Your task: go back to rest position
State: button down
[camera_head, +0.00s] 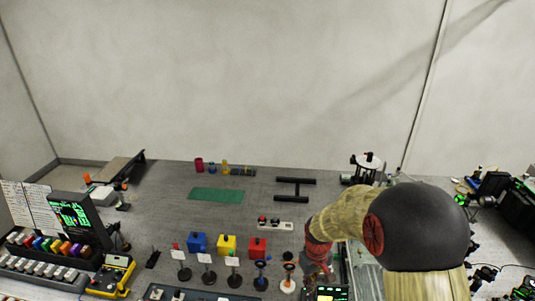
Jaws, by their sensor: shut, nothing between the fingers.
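My arm comes in from the lower right, with a large dark rounded joint and tan links bending down to the left. My gripper (316,270) is at its end, small and dark in the picture, low over the front part of the bench. It appears shut and empty, apart from the blocks and stands to its left. The arm hides part of the bench's right side.
The grey bench (165,215) holds blue (197,242), yellow (227,245) and red (257,247) blocks, with several small round-based stands in front. A green mat (216,195) lies behind. Instruments crowd both sides.

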jog(key=s, duration=0.2)
jog(key=s+m+g, duration=0.1)
jog(key=shift+s+f, duration=0.2)
jog(key=shift+f, duration=0.15)
jog(key=shift+s+r+m, duration=0.3)
jog(key=shift+s+r, duration=0.6)
jog(key=shift+s, duration=0.25)
jog(key=s+r+m+t+b, duration=0.2)
jog(key=s+r+t+b, duration=0.4)
jog(key=s+r+b, duration=0.7)
jog(key=s+r, duration=0.2)
jog(key=s, duration=0.2)
jog(key=shift+t, duration=0.3)
